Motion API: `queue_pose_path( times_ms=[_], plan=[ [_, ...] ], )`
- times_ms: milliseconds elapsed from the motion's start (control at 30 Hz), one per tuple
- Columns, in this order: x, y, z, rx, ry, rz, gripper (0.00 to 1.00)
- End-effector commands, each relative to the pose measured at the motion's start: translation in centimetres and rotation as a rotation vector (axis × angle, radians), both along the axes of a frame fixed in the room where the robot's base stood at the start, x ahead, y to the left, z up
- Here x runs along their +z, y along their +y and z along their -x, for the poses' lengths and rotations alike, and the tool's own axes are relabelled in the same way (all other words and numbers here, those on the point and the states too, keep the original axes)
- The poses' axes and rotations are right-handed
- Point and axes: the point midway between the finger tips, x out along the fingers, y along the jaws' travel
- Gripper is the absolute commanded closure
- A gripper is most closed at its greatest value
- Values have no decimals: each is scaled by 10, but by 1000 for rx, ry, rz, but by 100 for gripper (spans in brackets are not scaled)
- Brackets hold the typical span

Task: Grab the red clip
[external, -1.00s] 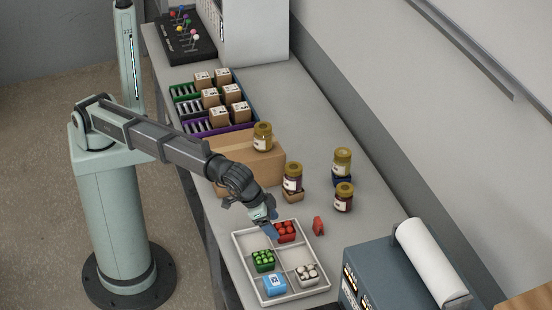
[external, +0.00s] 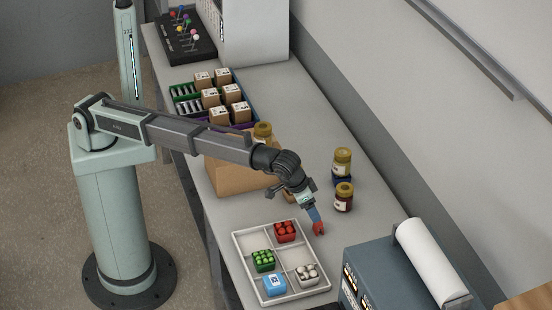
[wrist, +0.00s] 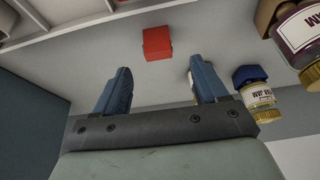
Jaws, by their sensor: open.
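The red clip (external: 319,229) stands on the grey table just right of the white tray. In the wrist view the red clip (wrist: 157,43) shows as a small red block beyond the fingertips, between the lines of the two fingers. My gripper (external: 315,217) is over the clip in the external view, its blue fingers pointing down at it. In the wrist view my gripper (wrist: 160,80) has its two blue fingers wide apart with nothing between them. The exact height of the fingertips above the clip is hard to tell.
The white tray (external: 241,262) holds red, green, white and blue items left of the clip. Jars (external: 343,196) stand behind and to the right. A blue-grey machine with a paper roll (external: 432,262) is at the front right. Bare table lies between clip and machine.

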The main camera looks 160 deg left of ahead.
Motion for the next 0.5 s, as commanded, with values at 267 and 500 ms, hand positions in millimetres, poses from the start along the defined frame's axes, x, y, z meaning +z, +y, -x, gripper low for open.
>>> queue_pose_path(
  times_ms=[267, 500],
  plan=[
    [-22, 9, -1, -1, 0, 0, 28],
    [-41, 20, -3, -1, 0, 0, 28]
  ],
)
